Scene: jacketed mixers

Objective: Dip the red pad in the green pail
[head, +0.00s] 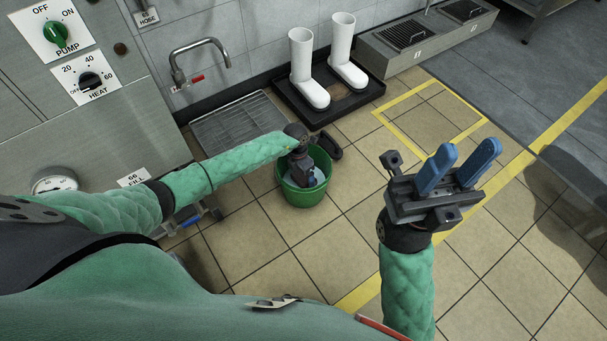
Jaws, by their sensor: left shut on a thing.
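The green pail (299,197) stands upright on the tiled floor, below the end of my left arm. Greyish liquid or suds show inside it. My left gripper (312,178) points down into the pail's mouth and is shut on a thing. Its fingertips and what they hold are hidden by the gripper body and the pail. No red pad shows anywhere in view. My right gripper (458,170) is held up over the floor at the right, its two blue fingers apart, empty.
A floor grate (238,122) and a black tray (290,98) with white boots (309,78) lie behind the pail. A tap (198,62) juts from the wall. A steel mixer panel (90,110) with knobs stands at left.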

